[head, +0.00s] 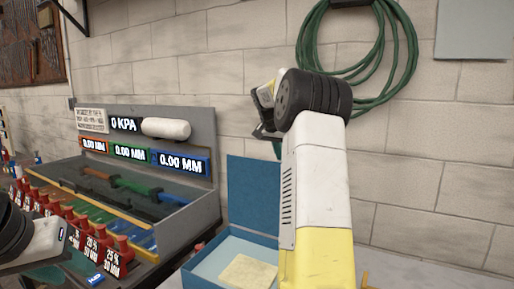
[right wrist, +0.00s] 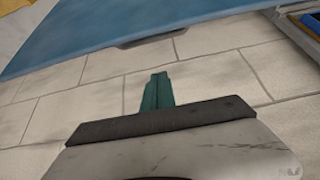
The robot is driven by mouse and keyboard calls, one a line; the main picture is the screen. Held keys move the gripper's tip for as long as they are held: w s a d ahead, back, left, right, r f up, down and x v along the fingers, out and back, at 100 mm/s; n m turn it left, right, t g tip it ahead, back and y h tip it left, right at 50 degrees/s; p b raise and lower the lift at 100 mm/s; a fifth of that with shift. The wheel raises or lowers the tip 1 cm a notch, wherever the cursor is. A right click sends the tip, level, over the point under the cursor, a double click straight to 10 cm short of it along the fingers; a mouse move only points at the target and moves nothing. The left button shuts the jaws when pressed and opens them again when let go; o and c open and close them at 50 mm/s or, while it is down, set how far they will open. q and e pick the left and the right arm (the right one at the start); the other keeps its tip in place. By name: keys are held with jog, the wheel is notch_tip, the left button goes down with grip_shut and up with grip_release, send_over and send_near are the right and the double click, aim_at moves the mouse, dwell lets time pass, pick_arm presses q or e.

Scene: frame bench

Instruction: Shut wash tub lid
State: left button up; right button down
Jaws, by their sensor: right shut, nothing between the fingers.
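The wash tub (head: 206,262) is a blue box at the bottom middle of the head view. Its blue lid (head: 254,192) stands upright and open at the back; my right arm hides its right part. My right gripper (head: 275,147) is just above the lid's top edge in the head view, partly hidden by its own wrist. In the right wrist view its teal fingers (right wrist: 157,90) are together and empty. The lid (right wrist: 190,22) crosses the top of that view, apart from the fingertips in the picture. My left gripper (head: 70,268) is low at the left, its fingers unclear.
A pale yellow pad (head: 248,272) lies in the tub. A grey bench unit with gauges (head: 203,120) and red blocks (head: 117,252) stands to the left. A green hose (head: 408,45) hangs on the brick wall behind. The bench right of my arm looks mostly clear.

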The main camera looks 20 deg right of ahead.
aim_at(277, 165)
jog(key=shift+s+a+f, duration=0.25)
jog(key=shift+a+f, duration=0.05)
jog(key=shift+f, duration=0.35)
jog(key=shift+s+a+f, duration=0.25)
jog(key=shift+f, duration=0.4)
jog(key=shift+s+a+f, duration=0.25)
jog(key=shift+a+f, duration=0.05)
jog(key=shift+f, duration=0.35)
jog(key=shift+a, duration=0.1)
